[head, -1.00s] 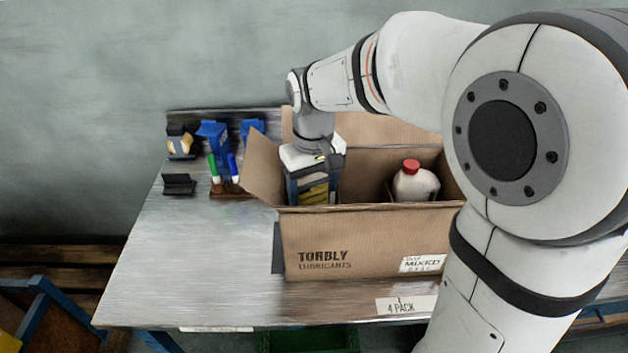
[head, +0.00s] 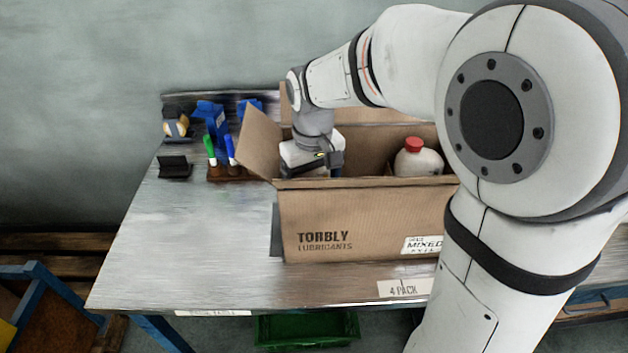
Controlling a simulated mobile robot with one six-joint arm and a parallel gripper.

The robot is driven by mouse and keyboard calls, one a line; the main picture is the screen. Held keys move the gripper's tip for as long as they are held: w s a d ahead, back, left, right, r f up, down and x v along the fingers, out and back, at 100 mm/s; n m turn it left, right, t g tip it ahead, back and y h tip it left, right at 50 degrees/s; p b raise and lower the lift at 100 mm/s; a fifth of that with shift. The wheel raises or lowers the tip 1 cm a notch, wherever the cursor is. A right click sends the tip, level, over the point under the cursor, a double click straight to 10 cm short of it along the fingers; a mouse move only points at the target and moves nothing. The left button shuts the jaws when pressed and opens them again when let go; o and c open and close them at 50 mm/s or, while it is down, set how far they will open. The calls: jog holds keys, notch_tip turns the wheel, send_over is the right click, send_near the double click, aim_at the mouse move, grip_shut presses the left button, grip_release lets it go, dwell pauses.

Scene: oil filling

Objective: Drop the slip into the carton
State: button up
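The carton (head: 350,218) is a brown open box marked "TORBLY LUBRICANTS", standing on the metal table with its left flap (head: 258,143) spread outward. My gripper (head: 312,169) points down into the left part of the carton. Its white body shows just above the front wall, and its fingers are hidden behind that wall. I cannot see whether they are open or shut. I cannot make out the slip; anything between the fingers is hidden. A white bottle with a red cap (head: 416,158) stands in the right part of the carton.
A pen holder (head: 232,173) with a green and a blue marker stands left of the carton, with blue items (head: 213,118) and a tape roll (head: 176,124) behind. The table's left front (head: 180,245) is clear.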

jog(key=shift+o, duration=1)
jog(key=shift+r, duration=0.15)
notch_tip(320, 180, up, 8)
jog(key=shift+f, duration=0.2)
